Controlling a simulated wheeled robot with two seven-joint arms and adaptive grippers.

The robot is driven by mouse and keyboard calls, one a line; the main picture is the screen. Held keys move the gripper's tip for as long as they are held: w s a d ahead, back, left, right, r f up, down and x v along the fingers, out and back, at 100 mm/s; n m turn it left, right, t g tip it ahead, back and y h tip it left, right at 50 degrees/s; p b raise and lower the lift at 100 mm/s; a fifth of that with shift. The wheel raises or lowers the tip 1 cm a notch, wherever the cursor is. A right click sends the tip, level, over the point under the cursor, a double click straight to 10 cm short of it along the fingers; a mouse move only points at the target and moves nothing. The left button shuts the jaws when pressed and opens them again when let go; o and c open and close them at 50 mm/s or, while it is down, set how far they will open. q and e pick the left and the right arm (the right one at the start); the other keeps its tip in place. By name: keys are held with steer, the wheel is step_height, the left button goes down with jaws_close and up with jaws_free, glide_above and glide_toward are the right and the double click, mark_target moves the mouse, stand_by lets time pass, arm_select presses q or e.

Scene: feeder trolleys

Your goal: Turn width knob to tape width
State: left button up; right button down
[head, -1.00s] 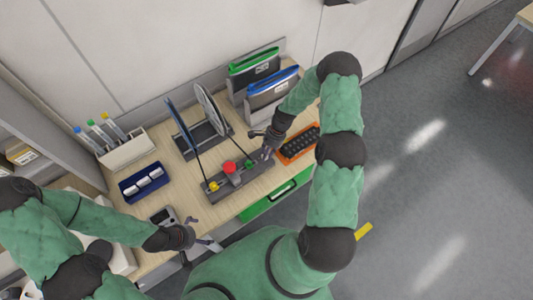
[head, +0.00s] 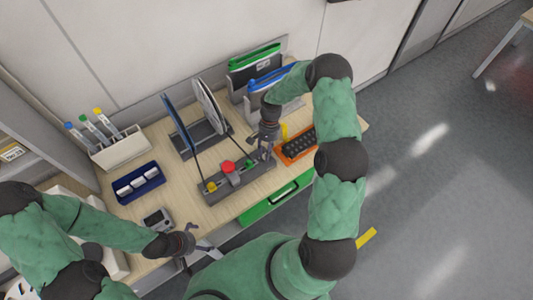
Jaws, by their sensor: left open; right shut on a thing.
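The grey feeder bar (head: 237,185) lies near the front of the wooden table, with a yellow button (head: 211,187), a red button (head: 228,167) and a green button (head: 250,163) on it. My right gripper (head: 264,153) points down at the bar's right end, just right of the green button. It is shut on what seems to be the width knob there; the fingers hide the knob, and its setting cannot be read. My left gripper (head: 207,248) is open and empty at the table's front edge, apart from the bar.
An orange tray (head: 294,153) lies right of my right gripper, with grey bins (head: 241,83) behind. A blue tray (head: 138,183), a pen holder (head: 120,149) and a grey device (head: 157,219) are on the left.

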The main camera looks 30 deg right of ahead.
steer(key=shift+a+n, duration=0.1)
steer(key=shift+n, duration=0.3)
steer(key=shift+s, duration=0.1)
steer(key=c, duration=1)
jaws_free()
steer(key=v, duration=1.2)
steer(key=shift+a, duration=0.1)
